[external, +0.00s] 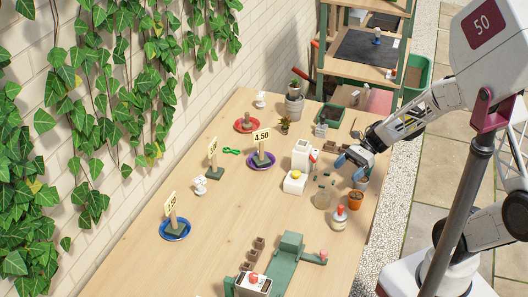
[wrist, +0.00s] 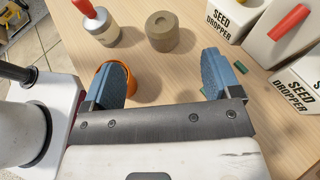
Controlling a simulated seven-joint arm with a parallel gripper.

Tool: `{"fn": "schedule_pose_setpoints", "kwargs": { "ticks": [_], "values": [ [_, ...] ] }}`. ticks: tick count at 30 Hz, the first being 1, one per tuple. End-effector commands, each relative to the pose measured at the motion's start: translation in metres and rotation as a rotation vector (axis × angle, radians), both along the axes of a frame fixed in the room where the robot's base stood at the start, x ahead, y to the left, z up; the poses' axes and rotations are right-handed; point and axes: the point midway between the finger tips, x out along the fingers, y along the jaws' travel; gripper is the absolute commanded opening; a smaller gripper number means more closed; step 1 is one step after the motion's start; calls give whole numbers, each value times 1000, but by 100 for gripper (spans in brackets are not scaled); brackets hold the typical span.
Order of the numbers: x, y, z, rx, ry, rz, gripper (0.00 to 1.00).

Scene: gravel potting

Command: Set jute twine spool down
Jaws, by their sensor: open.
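A tan-brown cylinder with a hole in its top, which looks like the jute twine spool (wrist: 162,32), stands upright on the bench in the wrist view. It seems to be the dull tan cylinder in the external view (external: 323,198). My gripper (wrist: 167,80) is open, with its blue fingers spread wide and nothing between them. The spool stands beyond the fingertips, apart from them. In the external view my gripper (external: 352,160) is above the right side of the bench.
An orange pot (external: 355,200) is partly hidden behind my left finger in the wrist view. A red-topped bottle (external: 339,218) stands beside the spool. White seed dropper boxes (wrist: 298,90) are close on the right.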

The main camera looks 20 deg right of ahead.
Motion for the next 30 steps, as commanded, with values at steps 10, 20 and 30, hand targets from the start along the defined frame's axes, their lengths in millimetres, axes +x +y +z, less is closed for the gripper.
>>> {"fn": "schedule_pose_setpoints", "kwargs": {
  "ticks": [10, 20, 30],
  "values": [
    [0, 0, 0, 0, 0, 0, 83],
    [0, 0, 0, 0, 0, 0, 83],
    [22, 2, 20, -35, 35, -174, 83]
  ]
}}
